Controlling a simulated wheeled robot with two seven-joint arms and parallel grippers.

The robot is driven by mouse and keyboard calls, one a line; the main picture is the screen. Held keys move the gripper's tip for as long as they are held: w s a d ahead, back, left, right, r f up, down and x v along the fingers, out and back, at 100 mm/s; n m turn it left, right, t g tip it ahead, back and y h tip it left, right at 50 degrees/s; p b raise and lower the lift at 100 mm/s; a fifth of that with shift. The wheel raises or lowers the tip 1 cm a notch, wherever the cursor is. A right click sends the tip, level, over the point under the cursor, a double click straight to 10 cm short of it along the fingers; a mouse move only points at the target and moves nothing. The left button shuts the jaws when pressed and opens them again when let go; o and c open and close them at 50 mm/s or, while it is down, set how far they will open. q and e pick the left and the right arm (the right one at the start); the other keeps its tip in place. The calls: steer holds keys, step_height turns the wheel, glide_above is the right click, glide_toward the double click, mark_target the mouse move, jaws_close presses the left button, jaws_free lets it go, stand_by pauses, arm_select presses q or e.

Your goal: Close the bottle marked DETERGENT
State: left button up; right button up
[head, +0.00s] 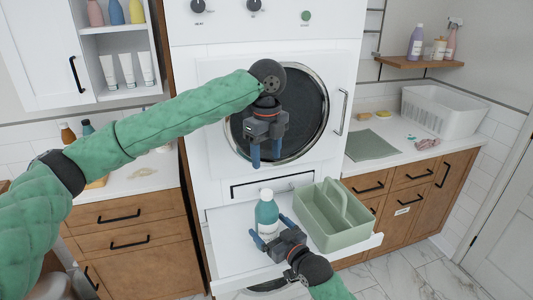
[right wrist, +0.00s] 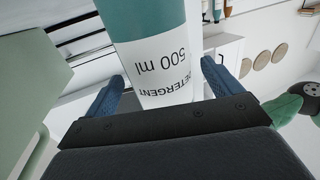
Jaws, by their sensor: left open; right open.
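The teal bottle (head: 267,213) stands upright on the white pull-out shelf (head: 232,225). In the right wrist view the bottle (right wrist: 155,50) shows a white label reading DETERGENT 500 ml. Its top is white in the head view; I cannot tell whether that is a cap or a bare neck. My right gripper (head: 268,231) is open, with one finger on each side of the bottle's lower part; in the right wrist view its fingers (right wrist: 160,88) flank the label with gaps. My left gripper (head: 266,162) is open and empty, pointing down above the bottle, before the round machine door.
A green caddy (head: 325,232) with a handle stands on the shelf right of the bottle. The machine's round door (head: 310,115) is behind my left gripper. The right counter holds a folded green cloth (head: 371,145) and a white basket (head: 437,112).

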steer(key=b+v, duration=0.1)
steer(key=v, duration=0.4)
steer(key=shift+s+d+f, duration=0.1)
steer(key=shift+f, duration=0.05)
steer(key=shift+s+d+b, duration=0.25)
steer(key=shift+s+b, duration=0.05)
steer(key=shift+s, duration=0.15)
